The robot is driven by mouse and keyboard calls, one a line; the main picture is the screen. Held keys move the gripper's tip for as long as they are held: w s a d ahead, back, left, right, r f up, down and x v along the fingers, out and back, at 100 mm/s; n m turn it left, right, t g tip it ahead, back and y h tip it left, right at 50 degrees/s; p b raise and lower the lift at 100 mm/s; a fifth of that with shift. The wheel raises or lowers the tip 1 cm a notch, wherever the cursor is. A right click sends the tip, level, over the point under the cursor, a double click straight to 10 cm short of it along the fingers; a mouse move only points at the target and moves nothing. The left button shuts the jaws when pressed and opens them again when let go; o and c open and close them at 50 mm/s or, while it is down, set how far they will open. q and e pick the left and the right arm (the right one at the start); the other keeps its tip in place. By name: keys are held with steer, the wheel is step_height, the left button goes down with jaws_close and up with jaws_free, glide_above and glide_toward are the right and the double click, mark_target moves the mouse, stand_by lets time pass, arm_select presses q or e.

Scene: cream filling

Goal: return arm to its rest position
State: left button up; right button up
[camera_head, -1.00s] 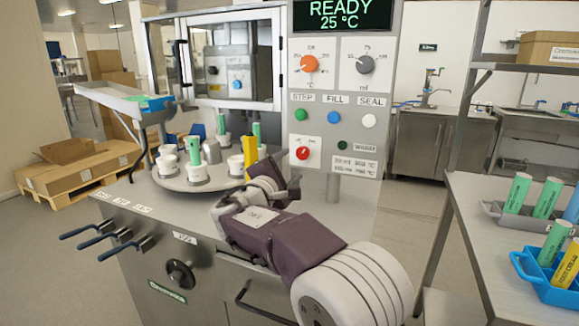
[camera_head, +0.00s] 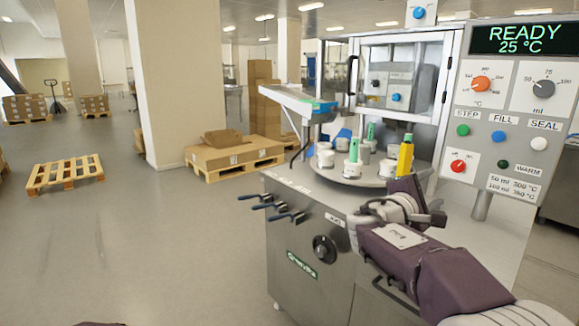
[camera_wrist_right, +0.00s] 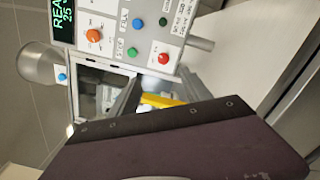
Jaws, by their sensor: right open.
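My right arm comes in from the lower right of the head view. Its gripper (camera_head: 406,184) is open close to a yellow tube (camera_head: 404,158) at the right side of the round turntable (camera_head: 345,180). In the right wrist view the yellow tube (camera_wrist_right: 162,102) shows beyond and between the two dark fingers of the gripper (camera_wrist_right: 160,78). Part of the tube is hidden there, and I cannot tell whether a finger touches it. My left gripper is not in view.
The filling machine's control panel (camera_head: 508,110) reads READY, 25 °C, and stands just right of the turntable. White holders and green tubes (camera_head: 354,150) share the turntable. Black levers (camera_head: 268,206) stick out at the machine's left front. Open floor (camera_head: 160,235) lies left, with a wooden pallet (camera_head: 65,173).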

steer(key=s+d+f+m+g+y, duration=0.1)
steer(key=s+f+m+g+y, duration=0.3)
steer(key=f, duration=0.7)
steer(key=s+d+f+n+g+y, duration=0.1)
steer(key=s+d+f+g, duration=0.15)
steer(key=s+f, duration=0.6)
steer(key=s+a+f+m+g+y, duration=0.2)
steer(key=s+a+f+m+y, duration=0.3)
steer(key=s+a+f, duration=0.4)
steer(key=s+a+f+m+g+y, duration=0.2)
steer(key=s+a+f+m+y, duration=0.4)
steer(key=f, duration=0.5)
arm_select(q)
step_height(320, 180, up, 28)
steer(key=p, duration=2.7)
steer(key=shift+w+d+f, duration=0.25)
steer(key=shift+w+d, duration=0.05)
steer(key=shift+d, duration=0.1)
arm_select(e)
step_height(320, 180, up, 28)
steer(key=w+a+h, duration=0.1)
steer(key=w, duration=0.1)
steer(key=shift+w+a+f+h, duration=0.25)
steer(key=shift+w+a+h, duration=0.05)
steer(key=shift+w+a, duration=0.05)
